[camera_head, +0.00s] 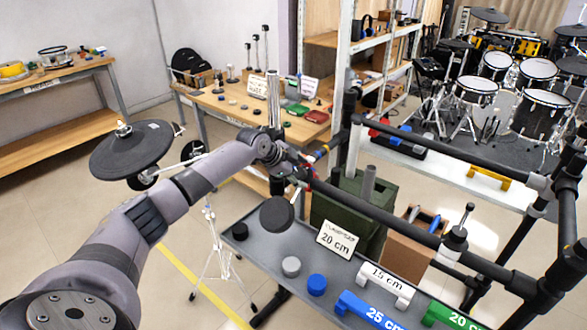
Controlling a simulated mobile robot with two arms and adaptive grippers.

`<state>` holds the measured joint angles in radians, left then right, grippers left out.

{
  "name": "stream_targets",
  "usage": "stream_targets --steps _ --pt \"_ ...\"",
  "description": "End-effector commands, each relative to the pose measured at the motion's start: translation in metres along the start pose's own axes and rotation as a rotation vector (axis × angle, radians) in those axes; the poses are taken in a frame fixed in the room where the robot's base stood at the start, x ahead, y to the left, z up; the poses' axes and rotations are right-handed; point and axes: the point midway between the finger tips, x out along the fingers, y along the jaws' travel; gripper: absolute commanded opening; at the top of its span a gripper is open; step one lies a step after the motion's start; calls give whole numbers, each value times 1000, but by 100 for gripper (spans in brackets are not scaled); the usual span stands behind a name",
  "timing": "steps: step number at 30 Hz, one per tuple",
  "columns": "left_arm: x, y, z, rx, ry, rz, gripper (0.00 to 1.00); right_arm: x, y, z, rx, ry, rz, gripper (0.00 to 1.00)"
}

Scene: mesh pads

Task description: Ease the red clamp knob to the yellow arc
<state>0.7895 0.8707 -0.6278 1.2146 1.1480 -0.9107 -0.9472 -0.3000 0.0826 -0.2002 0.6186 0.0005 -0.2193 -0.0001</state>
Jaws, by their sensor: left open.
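My left gripper (299,170) is at the end of the grey arm that comes in from the left. It is open, beside the left end of the black rack tube (375,210). A small red part, seemingly the clamp knob (311,158), shows just right of the gripper. A small yellow mark, possibly the arc (325,148), is close beyond it. Both are too small to tell the knob's angle or whether the fingers touch it. The clamp is partly hidden by the gripper. A dark round pad (277,214) hangs below the gripper. My right gripper is not in view.
A black cymbal pad (132,150) stands left, behind my arm. Rack tubes close off the right side.

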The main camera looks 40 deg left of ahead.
Motion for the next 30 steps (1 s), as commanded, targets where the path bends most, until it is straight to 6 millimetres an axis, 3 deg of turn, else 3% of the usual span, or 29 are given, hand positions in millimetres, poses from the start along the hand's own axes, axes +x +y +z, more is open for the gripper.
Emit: stream_targets --steps 5,18,30 --pt "-22 -1 1 3 -1 -3 54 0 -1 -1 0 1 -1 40" --pt "-105 -1 1 1 -2 -2 54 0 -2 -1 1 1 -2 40" --pt "-117 0 0 0 0 0 54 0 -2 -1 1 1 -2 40"
